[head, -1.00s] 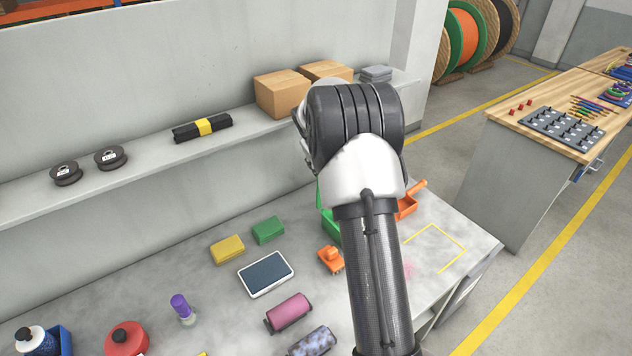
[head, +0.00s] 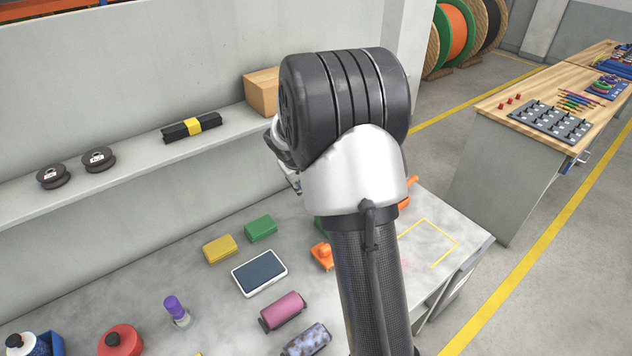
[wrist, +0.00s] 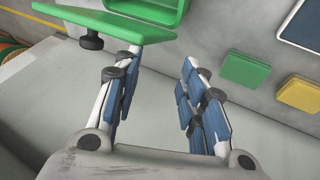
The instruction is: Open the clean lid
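A green box (wrist: 158,8) shows its open hollow at the top of the wrist view. A green lid panel (wrist: 100,20) with a black knob (wrist: 91,41) on it lies to its left, angled away from the box; its hinge is out of sight. In the head view, only a sliver of green (head: 320,228) shows beside my arm. My gripper (wrist: 163,62) is open and empty, its blue-padded fingers apart. The left finger is close to the lid's lower edge; I cannot tell if they touch.
Green (head: 261,229) and yellow (head: 220,248) blocks, a tablet (head: 259,273), an orange tool (head: 322,256) and pink roll (head: 283,311) lie on the grey bench. A wall shelf (head: 130,175) runs behind. The yellow-marked area (head: 427,244) at right looks clear.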

